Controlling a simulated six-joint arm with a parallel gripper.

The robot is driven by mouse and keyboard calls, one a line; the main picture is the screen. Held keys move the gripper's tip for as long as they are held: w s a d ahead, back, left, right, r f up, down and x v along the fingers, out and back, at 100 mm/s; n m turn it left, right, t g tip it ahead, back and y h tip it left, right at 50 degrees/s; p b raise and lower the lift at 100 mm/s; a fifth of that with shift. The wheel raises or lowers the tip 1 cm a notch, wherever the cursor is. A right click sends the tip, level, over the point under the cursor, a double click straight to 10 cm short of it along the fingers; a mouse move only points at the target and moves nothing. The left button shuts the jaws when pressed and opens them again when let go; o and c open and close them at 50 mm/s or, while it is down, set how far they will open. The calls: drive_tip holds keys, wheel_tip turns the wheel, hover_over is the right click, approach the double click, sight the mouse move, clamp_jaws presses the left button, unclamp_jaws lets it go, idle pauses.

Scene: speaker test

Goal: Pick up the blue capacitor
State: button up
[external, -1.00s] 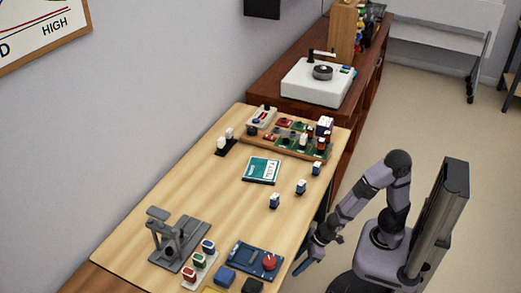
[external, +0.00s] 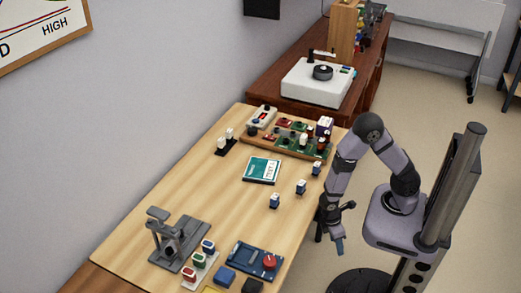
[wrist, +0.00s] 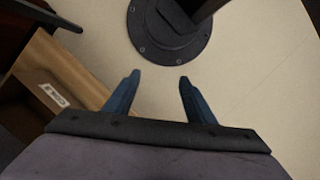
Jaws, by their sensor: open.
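A blue capacitor-like part (external: 208,246) stands on a small white strip near the front of the wooden table, beside a green part (external: 199,260) and a red part (external: 190,273). Three small dark-blue parts with white tops (external: 275,200), (external: 301,187) and (external: 317,168) stand on the table's right half; I cannot tell which part is the task's capacitor. My gripper (external: 330,240) hangs off the table's right edge, pointing down, apart from all parts. In the wrist view its blue fingers (wrist: 159,78) are open and empty above the floor.
A grey stand (external: 175,245) and a blue board with a red knob (external: 255,260) stand at the table's front. A teal booklet (external: 261,169) lies mid-table. A wooden tray of components (external: 285,145) is behind. The table's left middle is clear.

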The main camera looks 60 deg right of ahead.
drive_tip(key=s+d+r+g+h+p, duration=0.1)
drive_tip(key=s+d+r+g+p, duration=0.15)
drive_tip(key=s+r+p, duration=0.2)
wheel_tip(320, 180, up, 27)
drive_tip(key=m+t+y+p, duration=0.2)
drive_tip(key=m+t+p, duration=0.5)
drive_tip(key=p, duration=1.3)
hover_over(318, 164)
drive_tip(key=shift+s+f+m+g, duration=0.2)
drive_tip(key=shift+m+g, duration=0.6)
drive_tip(key=shift+g, duration=0.25)
drive_tip(key=shift+a+f, duration=0.1)
drive_tip(key=shift+f, duration=0.4)
drive_tip(key=shift+w+f+p, duration=0.15)
drive_tip(key=shift+f+p, duration=1)
drive_tip(key=shift+f, duration=2.15)
drive_tip(key=c, duration=1.2)
